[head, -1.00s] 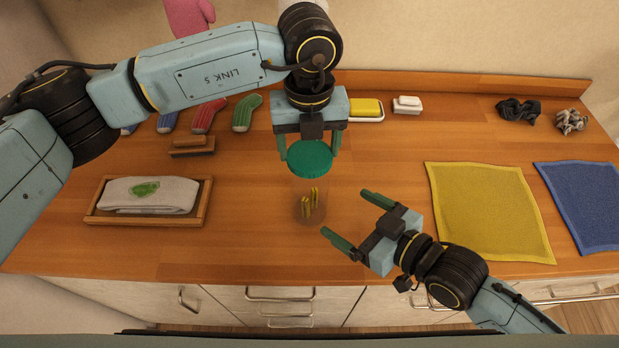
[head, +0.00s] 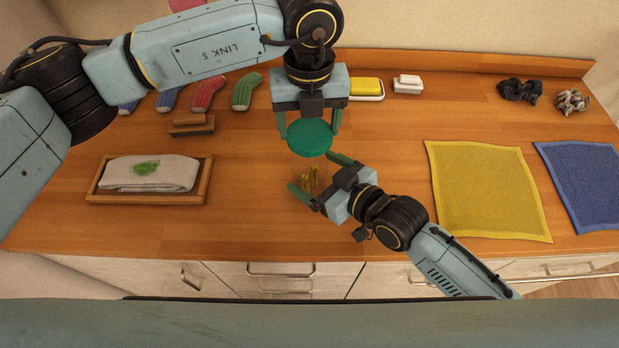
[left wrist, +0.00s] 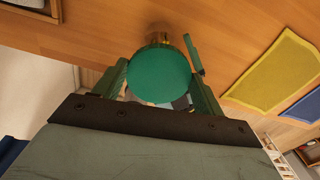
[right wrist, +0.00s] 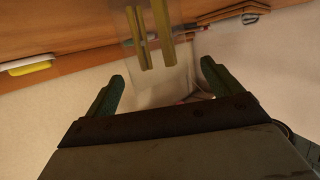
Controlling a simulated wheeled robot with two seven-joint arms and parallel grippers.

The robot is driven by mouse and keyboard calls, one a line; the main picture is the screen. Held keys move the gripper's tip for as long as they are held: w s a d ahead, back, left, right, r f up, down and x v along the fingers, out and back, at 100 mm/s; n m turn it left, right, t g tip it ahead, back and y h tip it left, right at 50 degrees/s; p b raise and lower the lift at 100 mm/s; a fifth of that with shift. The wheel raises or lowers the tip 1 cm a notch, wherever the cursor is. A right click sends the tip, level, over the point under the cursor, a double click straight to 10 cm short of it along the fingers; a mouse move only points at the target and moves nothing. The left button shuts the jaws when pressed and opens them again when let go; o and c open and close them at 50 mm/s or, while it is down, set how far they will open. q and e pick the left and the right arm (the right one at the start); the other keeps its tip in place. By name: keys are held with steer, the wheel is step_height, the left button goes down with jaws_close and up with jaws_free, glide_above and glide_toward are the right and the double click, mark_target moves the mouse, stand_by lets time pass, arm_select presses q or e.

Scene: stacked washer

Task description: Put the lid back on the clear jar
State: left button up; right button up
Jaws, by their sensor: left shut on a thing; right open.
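A wooden tray (head: 147,199) with a folded cloth is at left. A brush (head: 192,125), several socks (head: 208,92) and a yellow sponge on a dish (head: 366,88) lie behind. A yellow cloth (head: 488,190) and a blue cloth (head: 590,185) lie at right.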

steer(key=shift+x, duration=1.35)
steer(key=c, duration=1.4)
arm_select(q)
steer(key=shift+f, duration=2.5)
arm_select(e)
steer(key=shift+c, duration=0.4)
